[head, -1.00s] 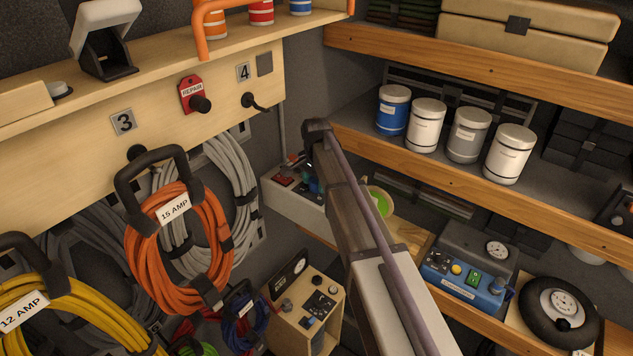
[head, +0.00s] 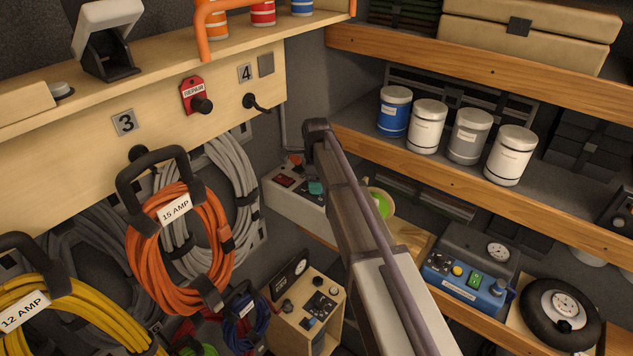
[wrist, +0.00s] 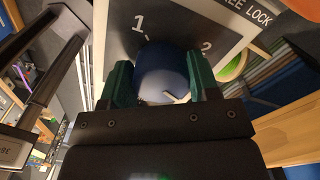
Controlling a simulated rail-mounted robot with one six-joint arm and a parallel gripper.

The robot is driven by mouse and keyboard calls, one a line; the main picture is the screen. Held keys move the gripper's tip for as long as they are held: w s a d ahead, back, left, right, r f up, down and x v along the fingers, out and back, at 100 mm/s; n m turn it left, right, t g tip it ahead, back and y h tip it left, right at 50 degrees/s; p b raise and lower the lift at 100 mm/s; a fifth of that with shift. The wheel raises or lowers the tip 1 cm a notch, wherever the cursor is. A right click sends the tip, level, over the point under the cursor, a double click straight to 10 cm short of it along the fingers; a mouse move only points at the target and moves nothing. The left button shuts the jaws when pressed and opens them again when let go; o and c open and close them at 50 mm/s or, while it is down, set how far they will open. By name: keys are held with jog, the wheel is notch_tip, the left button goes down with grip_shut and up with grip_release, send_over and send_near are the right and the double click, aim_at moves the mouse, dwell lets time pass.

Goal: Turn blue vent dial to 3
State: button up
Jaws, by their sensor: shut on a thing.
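The blue vent dial (wrist: 164,82) shows in the wrist view between the two green fingers of my gripper (wrist: 160,72), which is shut on it. The dial sits on a dark panel face (wrist: 180,25) with a white border. The numbers 1 and 2 are readable above the dial; the 3 is not visible. A small pale mark shows on the dial's lower right, but I cannot tell which number the dial points to. In the head view my arm covers the dial; a teal patch beside the arm may be a finger.
A grey box (head: 280,201) with a red part stands left of my arm. Orange cord (head: 143,262) and yellow cord (head: 65,315) hang at left. Canisters (head: 427,127) and a blue gauge unit (head: 466,279) sit on the right shelves. A green-faced round item (head: 380,204) is close to my arm.

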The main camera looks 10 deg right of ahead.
jog(key=shift+m, duration=0.9)
jog(key=o, duration=0.9)
jog(key=shift+r, duration=0.1)
notch_tip(320, 180, up, 11)
jog(key=p, duration=1.1)
jog(key=shift+f, duration=0.2)
